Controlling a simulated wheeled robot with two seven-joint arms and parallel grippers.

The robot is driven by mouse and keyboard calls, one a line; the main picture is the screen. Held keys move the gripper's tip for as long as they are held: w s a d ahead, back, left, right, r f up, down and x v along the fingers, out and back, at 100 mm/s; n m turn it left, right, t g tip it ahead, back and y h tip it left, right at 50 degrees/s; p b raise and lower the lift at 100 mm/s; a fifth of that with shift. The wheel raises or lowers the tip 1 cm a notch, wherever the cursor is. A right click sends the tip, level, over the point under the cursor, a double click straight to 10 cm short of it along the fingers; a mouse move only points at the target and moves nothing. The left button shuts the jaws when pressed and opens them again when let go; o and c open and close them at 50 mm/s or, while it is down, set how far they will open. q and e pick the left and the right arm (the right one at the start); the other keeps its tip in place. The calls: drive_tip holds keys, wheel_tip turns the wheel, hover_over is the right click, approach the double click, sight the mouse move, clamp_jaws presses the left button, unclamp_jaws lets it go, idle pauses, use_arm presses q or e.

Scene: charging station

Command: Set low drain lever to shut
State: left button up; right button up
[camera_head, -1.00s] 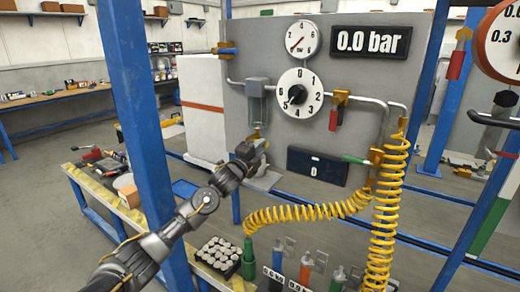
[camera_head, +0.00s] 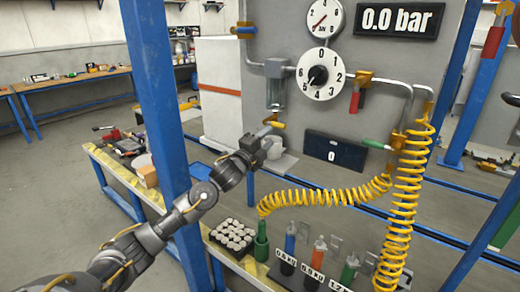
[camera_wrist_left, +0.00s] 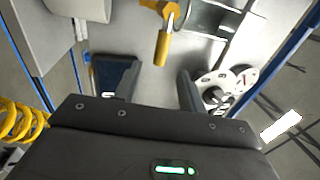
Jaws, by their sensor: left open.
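The low drain lever (camera_head: 275,124) is a small yellow handle under the clear filter bowl (camera_head: 276,93) on the grey panel. In the head view it points to the right. In the left wrist view its yellow handle (camera_wrist_left: 162,48) hangs from a brass-coloured fitting beside the pipework. My left gripper (camera_head: 262,139) is just below and left of the lever in the head view. In the wrist view my left gripper (camera_wrist_left: 152,82) has its two dark fingers apart, with nothing between them. The lever lies beyond the fingertips, and no contact shows. My right gripper is not in view.
A blue post (camera_head: 158,110) stands left of the panel, close to my left arm. A coiled yellow hose (camera_head: 330,196) runs right of the gripper. Below are a tray of light round pieces (camera_head: 232,236) and several coloured bottles. The upper display (camera_head: 400,19) reads 0.0 bar.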

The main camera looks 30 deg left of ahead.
use_arm(q)
drive_tip(key=v, duration=0.4)
drive_tip(key=shift+s+b, duration=0.3)
drive_tip(key=shift+b, duration=0.05)
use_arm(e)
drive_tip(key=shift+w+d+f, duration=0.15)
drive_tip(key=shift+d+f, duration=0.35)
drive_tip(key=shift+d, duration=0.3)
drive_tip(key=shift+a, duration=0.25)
